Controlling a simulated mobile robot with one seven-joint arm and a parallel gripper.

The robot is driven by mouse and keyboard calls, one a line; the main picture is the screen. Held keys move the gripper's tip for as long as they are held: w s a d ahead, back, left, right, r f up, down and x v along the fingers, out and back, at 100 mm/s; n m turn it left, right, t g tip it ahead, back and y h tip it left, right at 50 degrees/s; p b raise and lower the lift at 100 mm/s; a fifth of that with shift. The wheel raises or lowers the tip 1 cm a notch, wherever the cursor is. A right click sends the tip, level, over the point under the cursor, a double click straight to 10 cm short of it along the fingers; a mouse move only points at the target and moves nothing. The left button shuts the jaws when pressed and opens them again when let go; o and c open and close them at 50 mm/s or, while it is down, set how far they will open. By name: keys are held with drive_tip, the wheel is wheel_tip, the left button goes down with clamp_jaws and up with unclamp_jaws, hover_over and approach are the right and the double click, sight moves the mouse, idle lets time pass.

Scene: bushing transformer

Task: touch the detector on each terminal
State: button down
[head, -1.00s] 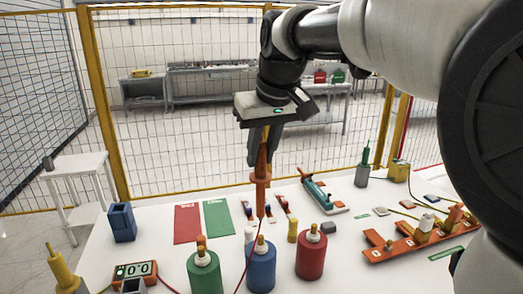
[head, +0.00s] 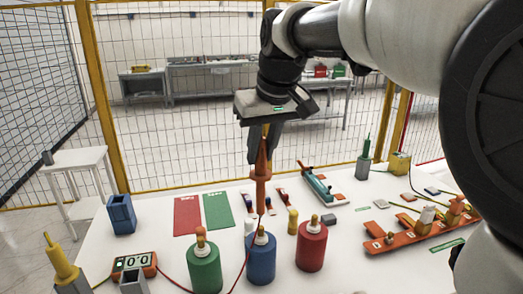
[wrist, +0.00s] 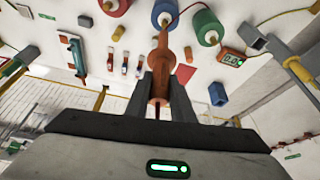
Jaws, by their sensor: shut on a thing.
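My gripper (head: 262,150) is shut on the orange-red detector (head: 260,186), which hangs upright with its narrow tip downward. In the wrist view, the detector (wrist: 161,62) sits between the two dark fingers. The tip is over the blue terminal (head: 261,262), close to its knob; I cannot tell whether they touch. The green terminal (head: 204,270) stands to the left and the red terminal (head: 311,250) to the right. Each is a coloured cylinder with a white collar and an orange or tan knob. A red wire runs from the detector toward the meter (head: 134,263).
A yellow peg (head: 292,220) stands behind the terminals. An orange rack (head: 420,237) is at right. A yellow-topped stand (head: 62,262) is at front left.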

sight(261, 174)
drive_tip(key=shift+f, duration=0.3)
drive_tip(key=shift+f+b, duration=0.75)
drive_tip(key=shift+b, duration=0.05)
drive_tip(key=shift+f+b, duration=0.3)
drive_tip(key=shift+f, duration=0.15)
idle(0.7)
drive_tip(key=shift+r, duration=0.1)
idle(0.6)
wheel_tip(261, 174, up, 10)
drive_tip(key=p, duration=0.9)
drive_tip(key=shift+a, duration=0.15)
idle(2.4)
